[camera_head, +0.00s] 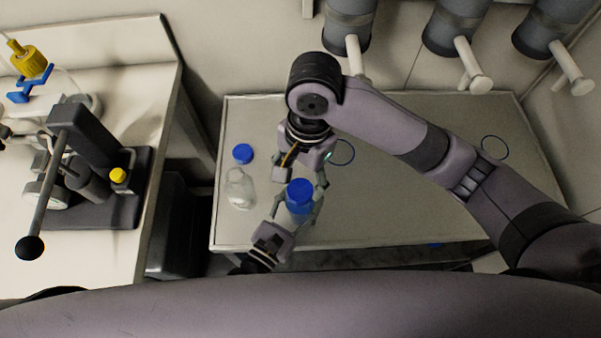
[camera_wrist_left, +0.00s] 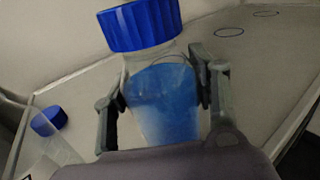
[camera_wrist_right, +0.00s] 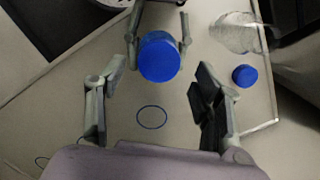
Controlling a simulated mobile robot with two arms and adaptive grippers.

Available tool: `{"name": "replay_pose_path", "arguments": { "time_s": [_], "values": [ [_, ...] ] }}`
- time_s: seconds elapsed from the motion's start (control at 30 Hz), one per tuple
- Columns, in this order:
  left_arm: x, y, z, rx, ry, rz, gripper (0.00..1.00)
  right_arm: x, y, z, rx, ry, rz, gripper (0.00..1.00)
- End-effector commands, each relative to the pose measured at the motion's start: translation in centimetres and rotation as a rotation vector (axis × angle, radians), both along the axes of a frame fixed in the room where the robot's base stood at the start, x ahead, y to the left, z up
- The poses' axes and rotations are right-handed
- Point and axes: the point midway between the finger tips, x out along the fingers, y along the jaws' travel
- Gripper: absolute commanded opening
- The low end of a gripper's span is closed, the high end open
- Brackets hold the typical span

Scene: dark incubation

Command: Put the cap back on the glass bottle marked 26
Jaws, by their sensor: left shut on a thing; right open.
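A glass bottle of blue liquid (camera_wrist_left: 165,100) stands between the fingers of my left gripper (camera_head: 297,212), which is shut on its body. A blue ribbed cap (camera_head: 300,190) sits on its neck; it also shows in the left wrist view (camera_wrist_left: 140,25). Whether it is screwed tight cannot be told. No number is readable.
The pale table (camera_head: 400,215) is clear to the right, with blue ring marks (camera_head: 342,152) on it. Grey cylinders with pegs (camera_head: 455,28) hang on the back wall.

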Motion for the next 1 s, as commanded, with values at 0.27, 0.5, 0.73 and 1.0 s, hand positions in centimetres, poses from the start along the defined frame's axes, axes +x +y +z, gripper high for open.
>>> {"name": "replay_pose_path", "arguments": {
  "time_s": [0.27,0.5,0.73,1.0],
  "values": [
    [0.0,0.0,-0.1,0.002,0.0,0.0,0.0,0.2,0.8,0.8,0.027,-0.053,0.319,0.6],
    [0.0,0.0,-0.1,0.002,0.0,0.0,0.0,0.2,1.7,1.7,0.053,-0.123,0.864,0.6],
    [0.0,0.0,-0.1,0.002,0.0,0.0,0.0,0.0,2.1,2.2,0.065,-0.169,1.383,0.6],
    [0.0,0.0,-0.1,0.002,0.0,0.0,0.0,-0.2,2.0,2.6,0.072,-0.192,1.975,0.6]
  ]
}}
